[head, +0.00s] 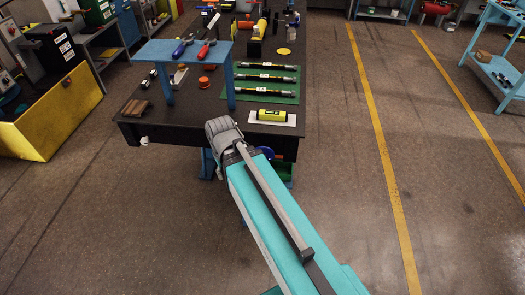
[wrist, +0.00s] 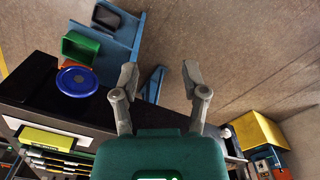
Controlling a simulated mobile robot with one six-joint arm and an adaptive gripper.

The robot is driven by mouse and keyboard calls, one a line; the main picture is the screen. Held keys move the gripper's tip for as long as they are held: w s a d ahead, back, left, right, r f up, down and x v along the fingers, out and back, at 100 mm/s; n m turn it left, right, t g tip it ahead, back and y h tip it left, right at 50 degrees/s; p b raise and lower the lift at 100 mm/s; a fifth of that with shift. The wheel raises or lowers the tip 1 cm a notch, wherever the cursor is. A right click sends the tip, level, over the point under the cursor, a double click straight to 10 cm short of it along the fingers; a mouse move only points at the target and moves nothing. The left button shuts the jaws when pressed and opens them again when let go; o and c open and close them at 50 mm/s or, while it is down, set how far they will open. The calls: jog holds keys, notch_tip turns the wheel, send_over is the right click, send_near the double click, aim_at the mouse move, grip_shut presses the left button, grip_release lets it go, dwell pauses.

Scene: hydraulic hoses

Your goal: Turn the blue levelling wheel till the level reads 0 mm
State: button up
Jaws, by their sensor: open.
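The blue levelling wheel (wrist: 77,81) shows as a round blue disc with a brownish centre at the bench edge, left in the wrist view. In the head view only a bit of the blue wheel (head: 266,152) shows beside my arm, under the bench's front edge. The yellow level (head: 271,115) lies on a pale plate near the front of the bench; it is also in the wrist view (wrist: 46,139). Its reading is too small to make out. My gripper (wrist: 160,77) is open and empty, to the right of the wheel and apart from it.
The dark bench (head: 180,128) carries a green mat (head: 288,97) with several hoses and a blue stand (head: 170,49) with tools. A green bin (wrist: 80,47) is close by the wheel in the wrist view. Open floor lies right of the bench.

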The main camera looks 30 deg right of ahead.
aim_at(262, 147)
jog(key=w+d+f+n+g+h+b, duration=0.1)
jog(key=w+d+f+n+b, duration=0.2)
jog(key=w, duration=0.3)
jog(key=w+d+f+n+h+b, duration=0.1)
jog(key=w+d+f+n+b, duration=0.2)
jog(key=w, duration=0.4)
jog(key=w+d+f+n+g+h+b, duration=0.1)
jog(key=w+d+f+n+b, duration=0.2)
jog(key=w+f+n+b, duration=0.2)
jog(key=shift+w+d+g+h+b, duration=0.35)
jog(key=shift+w+b, duration=0.3)
jog(key=shift+w, duration=0.3)
jog(key=shift+d, duration=0.1)
jog(key=s+d, duration=0.2)
jog(key=d, duration=0.1)
jog(key=s+d, duration=0.2)
jog(key=d, duration=0.1)
jog(key=s+d, duration=0.3)
jog(key=d, duration=0.1)
jog(key=shift+f+b, duration=0.5)
jog(key=shift+b, duration=0.05)
grip_shut()
